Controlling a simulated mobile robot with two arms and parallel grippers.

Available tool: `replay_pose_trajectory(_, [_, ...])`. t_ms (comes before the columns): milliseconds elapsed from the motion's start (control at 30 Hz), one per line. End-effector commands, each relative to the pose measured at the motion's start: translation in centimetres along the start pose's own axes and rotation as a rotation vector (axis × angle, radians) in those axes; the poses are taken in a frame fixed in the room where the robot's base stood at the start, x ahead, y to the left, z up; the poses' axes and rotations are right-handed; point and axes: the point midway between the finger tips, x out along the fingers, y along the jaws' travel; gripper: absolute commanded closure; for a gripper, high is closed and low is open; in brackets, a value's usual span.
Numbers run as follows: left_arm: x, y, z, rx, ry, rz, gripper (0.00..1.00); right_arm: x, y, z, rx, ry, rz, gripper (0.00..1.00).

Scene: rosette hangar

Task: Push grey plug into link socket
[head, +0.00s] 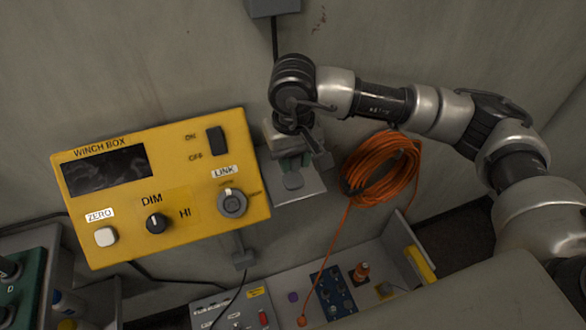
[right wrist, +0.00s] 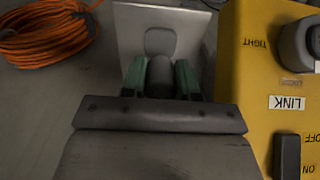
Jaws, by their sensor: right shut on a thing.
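My right gripper (head: 291,160) hangs just right of the yellow winch box, in front of a pale grey plate. Its green-padded fingers, also in the right wrist view (right wrist: 160,80), are shut on a grey rounded piece, which I take as the grey plug (right wrist: 160,77). The fingers hide its sides. The LINK fitting (head: 232,203), a round grey part with a white mark, is on the box's lower right, to the left of the gripper and apart from it. My left gripper is not in view.
The winch box (head: 185,217) also has a screen, knob, button and switch. The grey plate (head: 311,187) is beside it. A coil of orange cable (head: 380,168) hangs to the right. A grey tray (head: 275,284) with small parts is below.

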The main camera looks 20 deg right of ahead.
Motion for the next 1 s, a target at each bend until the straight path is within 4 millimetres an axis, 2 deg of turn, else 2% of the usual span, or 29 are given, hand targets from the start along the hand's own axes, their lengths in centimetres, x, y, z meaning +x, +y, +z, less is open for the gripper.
replay_pose_trajectory(500, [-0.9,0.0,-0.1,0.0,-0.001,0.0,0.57,-2.2,0.0,0.0,0.0,0.001,-0.002,1.0])
replay_pose_trajectory(867, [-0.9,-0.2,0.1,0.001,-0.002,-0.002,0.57,-2.3,-0.1,0.0,-0.001,0.001,0.0,1.0])
replay_pose_trajectory(1000, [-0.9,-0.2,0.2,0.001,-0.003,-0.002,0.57,-2.4,-1.1,0.9,-0.012,0.019,0.029,1.0])
